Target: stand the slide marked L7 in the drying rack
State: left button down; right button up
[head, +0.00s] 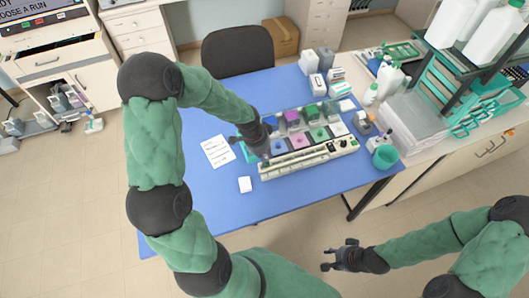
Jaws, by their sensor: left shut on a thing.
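My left gripper (264,153) points down at the left end of the staining station on the blue table. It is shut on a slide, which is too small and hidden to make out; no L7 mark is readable. A teal piece (249,153), possibly the drying rack, shows just left of this gripper and is partly covered by it. A long cream unit (308,159) lies in front of the coloured staining dishes (296,141). My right gripper (329,258) is open and empty, over the floor in front of the table.
Boxes (318,84) stand at the back. The table's front left is clear.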

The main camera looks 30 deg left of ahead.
pick_arm(q)
jog(key=shift+f+b, duration=1.15)
jog(key=shift+f, duration=0.5)
jog(key=shift+f, duration=0.3)
jog(key=c, duration=1.1)
grip_release()
jog(key=shift+c, duration=0.2)
jog(key=v, duration=1.2)
